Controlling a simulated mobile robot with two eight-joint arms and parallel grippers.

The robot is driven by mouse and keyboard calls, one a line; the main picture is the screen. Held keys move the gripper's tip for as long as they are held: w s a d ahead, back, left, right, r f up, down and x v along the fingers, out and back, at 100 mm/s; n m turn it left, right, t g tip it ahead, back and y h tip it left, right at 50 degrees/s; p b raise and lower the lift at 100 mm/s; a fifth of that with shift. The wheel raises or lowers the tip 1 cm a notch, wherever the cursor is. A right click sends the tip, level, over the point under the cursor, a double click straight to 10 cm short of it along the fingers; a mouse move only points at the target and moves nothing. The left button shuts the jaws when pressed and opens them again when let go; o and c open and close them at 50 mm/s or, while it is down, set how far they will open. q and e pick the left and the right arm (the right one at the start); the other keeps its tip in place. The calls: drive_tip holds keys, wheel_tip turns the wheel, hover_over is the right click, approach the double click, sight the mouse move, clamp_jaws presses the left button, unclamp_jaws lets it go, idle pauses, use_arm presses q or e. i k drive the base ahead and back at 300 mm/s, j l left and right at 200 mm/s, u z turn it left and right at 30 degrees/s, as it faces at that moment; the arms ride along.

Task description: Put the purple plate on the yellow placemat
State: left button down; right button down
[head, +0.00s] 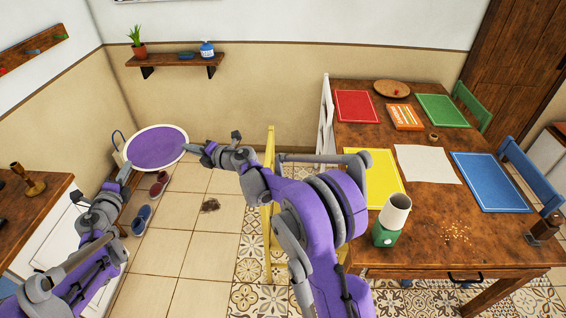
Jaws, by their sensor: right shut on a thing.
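The purple plate (157,146) with a white rim is held up in the air at the left, above the tiled floor and clear of the table. My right gripper (191,149) is shut on the plate's right edge. My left gripper (124,174) is at the plate's lower left rim; whether its jaws are open or shut is too small to tell. The yellow placemat (373,177) lies flat on the near left part of the wooden table, with nothing on its visible surface. My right arm passes in front of its left edge.
White (428,164), blue (489,182), red (357,105) and green (441,108) mats lie around the table. A yellow chair (268,200) stands at its left side.

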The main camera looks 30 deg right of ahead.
sight(377, 191)
drive_tip(key=l+z, duration=0.3)
drive_tip(key=k+l+z, duration=0.1)
drive_tip(key=z, duration=0.2)
drive_tip(key=i+l+z, duration=0.1)
drive_tip(key=l+z, duration=0.35)
drive_tip(key=i+l+z, duration=0.2)
drive_tip(key=z, duration=0.25)
